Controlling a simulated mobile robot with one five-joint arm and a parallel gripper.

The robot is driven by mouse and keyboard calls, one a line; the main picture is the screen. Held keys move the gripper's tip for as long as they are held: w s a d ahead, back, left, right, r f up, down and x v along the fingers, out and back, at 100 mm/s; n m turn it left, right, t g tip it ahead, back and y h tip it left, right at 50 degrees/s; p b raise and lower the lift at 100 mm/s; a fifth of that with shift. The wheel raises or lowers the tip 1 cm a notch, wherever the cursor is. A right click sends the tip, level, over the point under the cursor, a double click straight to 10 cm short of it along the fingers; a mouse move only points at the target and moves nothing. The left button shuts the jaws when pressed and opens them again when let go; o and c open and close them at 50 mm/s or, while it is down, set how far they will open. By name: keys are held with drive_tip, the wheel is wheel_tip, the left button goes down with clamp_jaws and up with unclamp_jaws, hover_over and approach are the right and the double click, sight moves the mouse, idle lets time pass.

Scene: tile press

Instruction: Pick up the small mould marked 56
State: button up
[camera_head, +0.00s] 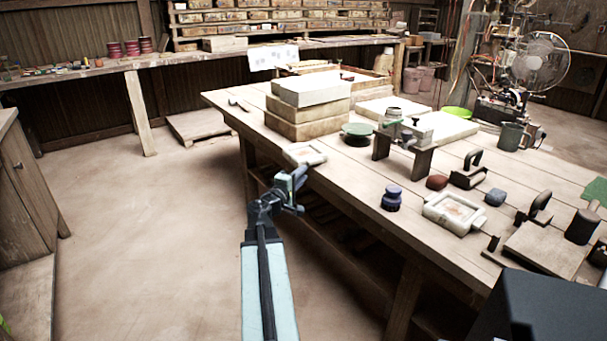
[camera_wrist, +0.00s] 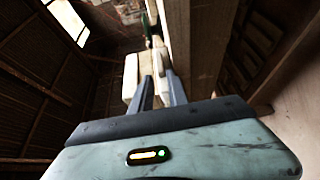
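A small pale mould (camera_head: 304,153) with a shallow recess lies at the bench's left edge, in front of the stacked blocks. A second pale mould (camera_head: 453,212), with a reddish patch inside, lies farther right on the bench. I cannot read a number on either. My gripper (camera_head: 299,174) is at the bench edge, just below and in front of the first mould. In the wrist view its two fingers (camera_wrist: 160,85) stand apart, with a pale block (camera_wrist: 131,78), probably that mould, close beyond and beside them. Whether they touch it is unclear.
The floor (camera_head: 150,240) left of the bench is clear.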

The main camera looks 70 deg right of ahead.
sight(313, 164)
drive_tip(key=d, duration=0.8)
drive_tip(key=shift+s, duration=0.3)
drive_tip(key=shift+a, duration=0.15)
clamp_jaws()
idle(1.0)
